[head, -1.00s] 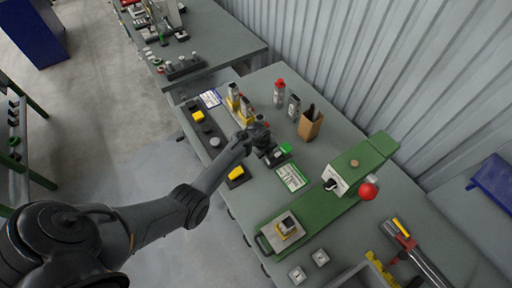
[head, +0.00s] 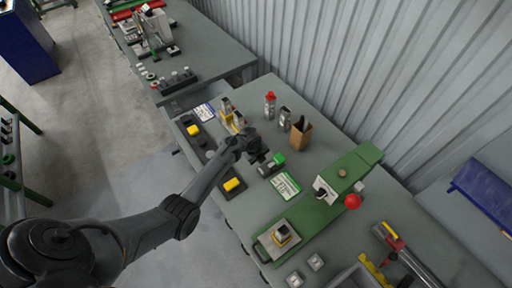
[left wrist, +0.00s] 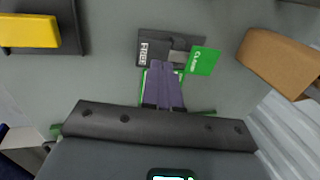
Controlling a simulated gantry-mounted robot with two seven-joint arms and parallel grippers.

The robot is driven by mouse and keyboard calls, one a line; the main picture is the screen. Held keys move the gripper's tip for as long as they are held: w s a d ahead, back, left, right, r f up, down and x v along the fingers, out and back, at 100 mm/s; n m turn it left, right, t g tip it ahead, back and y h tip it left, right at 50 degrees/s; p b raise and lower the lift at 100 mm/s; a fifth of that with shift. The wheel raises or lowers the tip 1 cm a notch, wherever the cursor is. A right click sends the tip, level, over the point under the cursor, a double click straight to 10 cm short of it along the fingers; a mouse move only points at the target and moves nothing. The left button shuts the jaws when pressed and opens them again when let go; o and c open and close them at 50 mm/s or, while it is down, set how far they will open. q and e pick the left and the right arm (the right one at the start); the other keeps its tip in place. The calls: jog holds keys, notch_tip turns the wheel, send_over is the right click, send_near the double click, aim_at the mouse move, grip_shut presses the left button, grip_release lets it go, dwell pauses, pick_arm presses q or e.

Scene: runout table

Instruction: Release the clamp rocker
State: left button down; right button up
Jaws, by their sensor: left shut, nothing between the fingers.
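The clamp rocker (head: 270,168) is a dark block on the grey table. In the left wrist view the clamp rocker (left wrist: 180,50) has a white "FREE" label at its left end and a green face (left wrist: 205,61) with white lettering at its right end. My left gripper (head: 261,157) is at the rocker in the head view. In the left wrist view the left gripper (left wrist: 163,68) is shut and empty, its fingertips at the rocker's near edge beside the "FREE" label. I cannot tell whether they touch it. My right gripper is not in view.
A green-framed card (head: 286,186) lies in front of the rocker, partly behind my fingers in the wrist view. A brown box (head: 300,136) stands behind it. A yellow button block (head: 233,186) is to the left. A green fixture with a red knob (head: 353,202) is to the right.

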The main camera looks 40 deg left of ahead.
pick_arm(q)
jog(key=v, duration=0.8)
jog(key=shift+p, duration=0.35)
jog(key=shift+w, duration=0.15)
